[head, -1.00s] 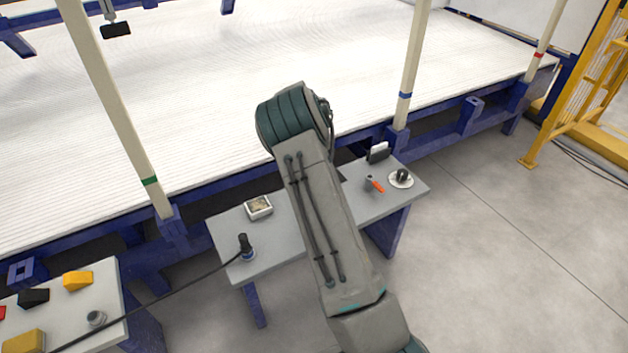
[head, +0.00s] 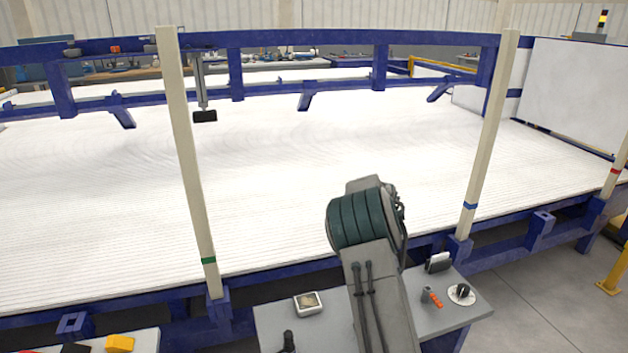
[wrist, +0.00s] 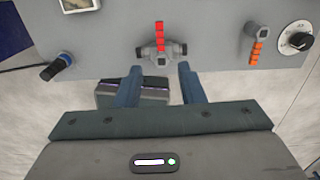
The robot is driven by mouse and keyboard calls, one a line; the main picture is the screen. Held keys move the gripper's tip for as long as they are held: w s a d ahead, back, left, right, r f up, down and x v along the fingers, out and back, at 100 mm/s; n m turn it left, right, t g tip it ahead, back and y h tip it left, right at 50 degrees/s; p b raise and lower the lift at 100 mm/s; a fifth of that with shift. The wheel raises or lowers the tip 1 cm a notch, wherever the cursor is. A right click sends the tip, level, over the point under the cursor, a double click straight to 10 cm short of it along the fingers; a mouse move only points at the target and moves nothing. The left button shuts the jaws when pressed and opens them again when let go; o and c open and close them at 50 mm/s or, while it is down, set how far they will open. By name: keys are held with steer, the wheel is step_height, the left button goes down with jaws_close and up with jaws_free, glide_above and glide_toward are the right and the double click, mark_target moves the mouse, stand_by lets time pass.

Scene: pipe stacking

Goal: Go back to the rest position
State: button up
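My gripper (wrist: 159,72) shows in the wrist view with its two blue fingers apart and nothing between them. It is over the near edge of a grey control table (wrist: 215,50). A grey valve with a red handle (wrist: 160,38) stands just beyond the fingertips, apart from them. In the head view my arm rises over the same table (head: 440,315), and my gripper is hidden.
A wide white ribbed bed of pipes (head: 290,180) fills the head view behind the table. Cream posts, one with a green band (head: 190,160) and one with a blue band (head: 487,140), stand along its front. Free floor (head: 540,310) lies at the right.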

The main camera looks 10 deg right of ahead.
steer(key=s+a+r+n+t+y+p, duration=0.1)
steer(key=s+a+r+n+p, duration=0.2)
steer(key=s+r+n, duration=0.7)
steer(key=s+a+r+n+p, duration=0.35)
steer(key=s+r+n, duration=0.4)
steer(key=r, duration=0.35)
steer(key=s+a+r+n+t+p, duration=0.1)
steer(key=s+a+r+n+p, duration=0.1)
steer(key=s+n, duration=0.6)
steer(key=s+a+r+n+h+p, duration=0.1)
steer(key=s+r+n, duration=0.3)
steer(key=s+n, duration=0.4)
steer(key=s+a+p, duration=0.1)
steer(key=s, duration=0.2)
steer(key=shift+s+a+t+p, duration=0.25)
steer(key=shift+a+t+p, duration=0.05)
steer(key=shift+a+t, duration=0.1)
